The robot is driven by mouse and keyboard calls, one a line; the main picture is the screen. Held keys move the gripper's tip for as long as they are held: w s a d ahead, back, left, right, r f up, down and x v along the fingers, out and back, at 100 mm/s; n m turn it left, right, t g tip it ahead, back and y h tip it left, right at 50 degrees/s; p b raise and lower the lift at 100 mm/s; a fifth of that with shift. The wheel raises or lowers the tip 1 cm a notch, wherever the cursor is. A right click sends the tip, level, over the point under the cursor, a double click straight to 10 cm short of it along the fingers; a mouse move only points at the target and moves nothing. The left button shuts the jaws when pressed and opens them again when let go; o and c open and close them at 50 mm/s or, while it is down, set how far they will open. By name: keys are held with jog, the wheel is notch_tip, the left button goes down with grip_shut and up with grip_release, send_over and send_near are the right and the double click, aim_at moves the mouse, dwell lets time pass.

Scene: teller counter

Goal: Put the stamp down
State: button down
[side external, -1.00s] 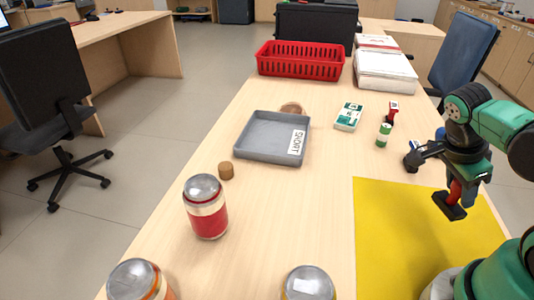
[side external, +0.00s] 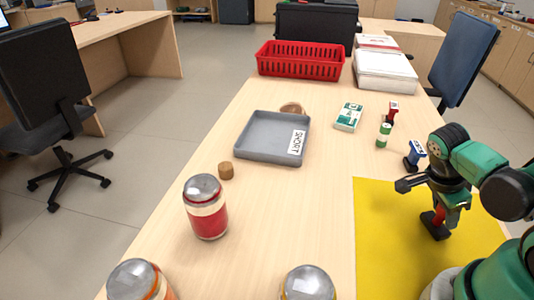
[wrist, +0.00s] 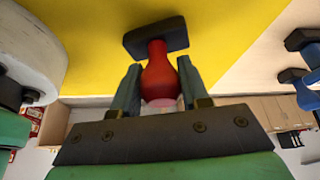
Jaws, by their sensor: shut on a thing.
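The stamp has a red handle and a dark rectangular base (side external: 435,226). It is over the yellow mat (side external: 385,245), and I cannot tell whether the base touches it. My gripper (side external: 439,207) points down with its fingers around the handle. In the wrist view, the two fingers of my gripper (wrist: 160,88) close on either side of the red handle (wrist: 157,62), with the dark base (wrist: 155,37) beyond them against the yellow mat (wrist: 90,30).
A blue-handled stamp (side external: 415,153) stands just beyond the mat. A grey tray (side external: 245,150) and jars (side external: 206,210) are left. The mat's left part is clear.

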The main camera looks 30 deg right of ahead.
jog(key=shift+c, duration=2.2)
grip_release()
jog(key=shift+r, duration=0.1)
jog(key=v, duration=1.1)
jog(key=w+a+n+t+y, duration=0.2)
jog(key=w+a+n+t, duration=0.1)
jog(key=n, duration=0.8)
jog(key=w+a+n+t+y, duration=0.1)
jog(key=w+a+n+t, duration=0.2)
jog(key=n, duration=0.8)
jog(key=w+t, duration=0.2)
jog(key=w, duration=0.2)
jog(key=shift+a+t+y, duration=0.35)
jog(key=shift+t+y, duration=0.05)
jog(key=shift+o, duration=0.5)
jog(key=shift+w+a+r+n+t, duration=0.1)
jog(key=shift+w+n+t, duration=0.1)
jog(key=shift+n, duration=0.3)
jog(key=shift+w+a+r+n+t, duration=0.1)
jog(key=shift+a+n+t, duration=0.1)
jog(key=shift+n, duration=0.3)
